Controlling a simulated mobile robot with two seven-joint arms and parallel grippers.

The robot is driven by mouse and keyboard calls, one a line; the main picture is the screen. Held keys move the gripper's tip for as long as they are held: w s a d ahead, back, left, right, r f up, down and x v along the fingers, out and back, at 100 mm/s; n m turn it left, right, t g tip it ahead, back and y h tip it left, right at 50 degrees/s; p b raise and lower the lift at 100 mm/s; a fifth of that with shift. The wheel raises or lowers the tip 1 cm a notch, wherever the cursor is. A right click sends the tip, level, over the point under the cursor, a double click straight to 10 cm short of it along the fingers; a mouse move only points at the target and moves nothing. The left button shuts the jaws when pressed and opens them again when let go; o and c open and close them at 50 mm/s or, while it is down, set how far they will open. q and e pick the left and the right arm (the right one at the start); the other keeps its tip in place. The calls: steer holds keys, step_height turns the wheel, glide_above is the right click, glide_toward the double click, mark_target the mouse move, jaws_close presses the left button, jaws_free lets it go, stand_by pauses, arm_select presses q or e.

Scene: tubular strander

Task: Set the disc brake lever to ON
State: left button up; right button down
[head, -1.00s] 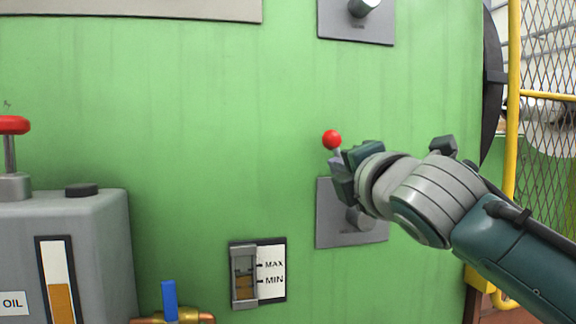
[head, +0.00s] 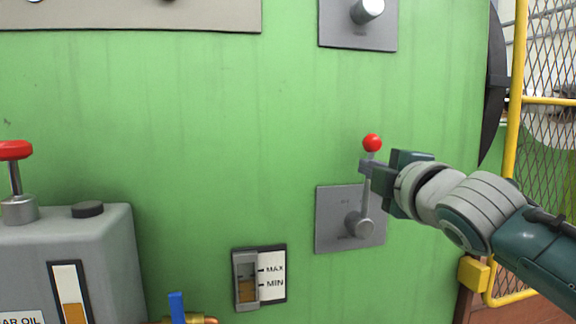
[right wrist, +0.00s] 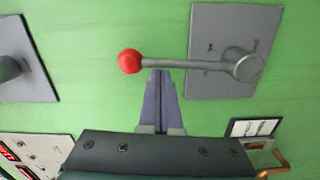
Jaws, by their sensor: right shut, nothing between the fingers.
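The lever is a grey rod with a red ball knob (head: 372,143), on a grey plate (head: 328,218) fixed to the green wall. It rises from a round pivot (head: 358,225) and leans slightly right of upright. I take it to be the disc brake lever; the plate's markings are too small to read. My right gripper (head: 368,166) is shut and empty, its fingertips at the rod just below the knob. In the right wrist view, the closed fingers (right wrist: 160,100) reach the rod beside the red knob (right wrist: 130,61); whether they touch is unclear. My left gripper is not in view.
Another grey plate with a knob (head: 367,10) is above. A MAX/MIN level gauge (head: 259,278) is below left. A grey oil tank (head: 100,250) with a red-topped handle (head: 15,150) stands left. A yellow-framed mesh guard (head: 515,110) is at right. The green wall between is clear.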

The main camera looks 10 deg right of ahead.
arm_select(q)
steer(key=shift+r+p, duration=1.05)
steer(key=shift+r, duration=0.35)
arm_select(e)
steer(key=shift+w+d+f+m, duration=0.1)
steer(key=shift+d+m, duration=0.95)
steer(key=shift+d+f+m, duration=0.1)
steer(key=shift+d+m, duration=0.95)
